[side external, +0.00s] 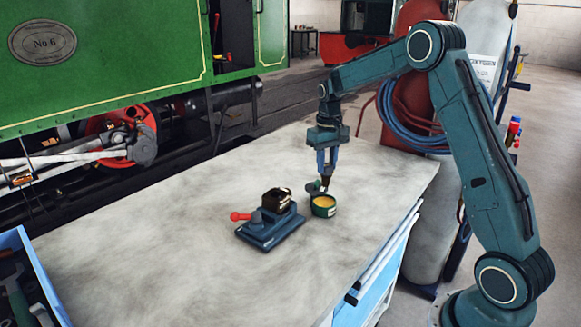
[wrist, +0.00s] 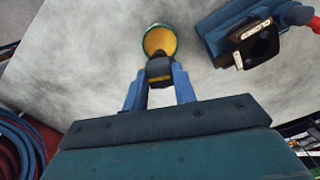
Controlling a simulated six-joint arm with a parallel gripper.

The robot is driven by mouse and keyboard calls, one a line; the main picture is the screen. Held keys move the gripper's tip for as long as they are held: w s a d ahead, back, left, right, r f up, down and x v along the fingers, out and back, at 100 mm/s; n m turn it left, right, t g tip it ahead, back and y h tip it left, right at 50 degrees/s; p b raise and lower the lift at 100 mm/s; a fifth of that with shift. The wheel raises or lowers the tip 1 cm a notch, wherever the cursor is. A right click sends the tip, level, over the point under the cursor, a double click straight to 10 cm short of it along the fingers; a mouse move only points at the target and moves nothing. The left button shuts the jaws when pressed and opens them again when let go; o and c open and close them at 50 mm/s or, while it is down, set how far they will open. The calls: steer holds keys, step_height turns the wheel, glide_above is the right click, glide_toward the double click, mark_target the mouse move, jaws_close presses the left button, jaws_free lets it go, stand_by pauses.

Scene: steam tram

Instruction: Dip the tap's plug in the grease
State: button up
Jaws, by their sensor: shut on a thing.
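My gripper (side external: 326,172) points down over the bench, its two blue fingers shut on a small dark plug. In the wrist view the plug (wrist: 159,71) sits between the fingertips (wrist: 160,75). The grease tin (side external: 323,210) is green with yellow grease inside; it also shows in the wrist view (wrist: 160,41), partly hidden behind the plug. The plug is at or just above the tin's far rim; I cannot tell whether it touches the grease. The tap body (side external: 276,201), a dark block, sits in a blue vise (side external: 268,235). Its round bore shows in the wrist view (wrist: 258,47).
The vise has a red-knobbed handle (side external: 241,216) and stands left of the tin. A blue toolbox (side external: 38,270) is at the front left. Most of the pale bench top is clear.

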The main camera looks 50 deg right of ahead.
mark_target(325, 185)
steer(key=shift+f, duration=2.6)
steer(key=shift+f, duration=0.7)
stand_by(0.9)
steer(key=shift+r, duration=0.1)
steer(key=shift+r, duration=3.55)
steer(key=shift+a, duration=0.1)
steer(key=s+a+f+n, duration=0.2)
steer(key=a+f+n, duration=0.2)
steer(key=a, duration=0.9)
step_height(325, 185, down, 2)
steer(key=shift+f, duration=0.15)
